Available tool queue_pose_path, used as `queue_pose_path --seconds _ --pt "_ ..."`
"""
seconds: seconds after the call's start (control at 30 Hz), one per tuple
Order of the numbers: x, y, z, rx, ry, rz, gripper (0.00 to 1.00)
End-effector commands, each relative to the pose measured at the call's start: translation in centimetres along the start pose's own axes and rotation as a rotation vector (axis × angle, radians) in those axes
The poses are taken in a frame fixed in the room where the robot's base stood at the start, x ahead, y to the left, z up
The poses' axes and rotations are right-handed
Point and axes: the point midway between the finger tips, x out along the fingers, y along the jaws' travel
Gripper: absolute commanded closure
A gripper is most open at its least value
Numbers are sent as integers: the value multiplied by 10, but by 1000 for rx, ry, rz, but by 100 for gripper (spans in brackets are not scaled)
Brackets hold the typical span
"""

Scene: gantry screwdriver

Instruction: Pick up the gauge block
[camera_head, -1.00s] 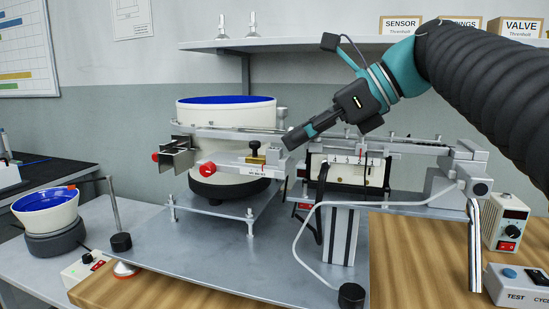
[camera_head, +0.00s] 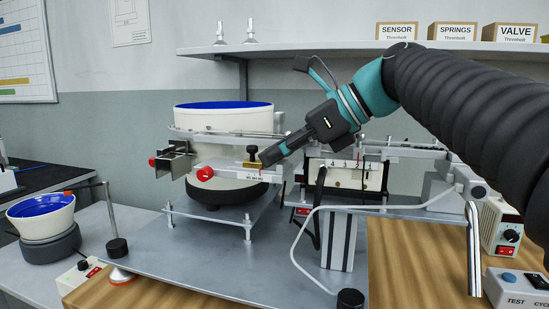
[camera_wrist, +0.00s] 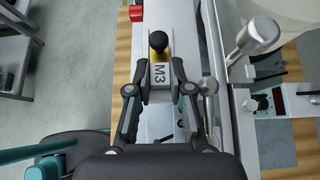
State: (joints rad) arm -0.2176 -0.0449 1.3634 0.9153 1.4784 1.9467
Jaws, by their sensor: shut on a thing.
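The gauge block (camera_wrist: 160,76) is a grey metal piece marked "M3", seen in the wrist view between my fingertips. My gripper (camera_wrist: 159,80) is shut on it, with one finger on each side. In the head view my gripper (camera_head: 266,158) reaches down to the right end of the white rail, and its fingers hide most of the block. The block is still at the rail beside the brass clamp with a black knob (camera_head: 253,157); I cannot tell whether it is clear of the rail.
The white rail has a red knob (camera_head: 205,173) at its left end. A white feeder bowl with a blue inside (camera_head: 222,117) stands close behind. A slide with a numbered scale (camera_head: 343,164) is just right. A grey plate (camera_head: 200,250) lies below.

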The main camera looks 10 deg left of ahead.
Motion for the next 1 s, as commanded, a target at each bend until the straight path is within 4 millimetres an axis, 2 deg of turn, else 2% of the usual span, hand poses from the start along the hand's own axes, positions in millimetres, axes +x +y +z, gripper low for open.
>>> queue_pose_path --seconds 0.23,0.47,0.8,1.0 --pt "-7 0 10 -1 0 0 100" --pt "-24 -1 36 -3 -1 -2 100" --pt "-93 44 38 -1 -2 -5 100" --pt "-122 63 39 -1 -1 -3 100"
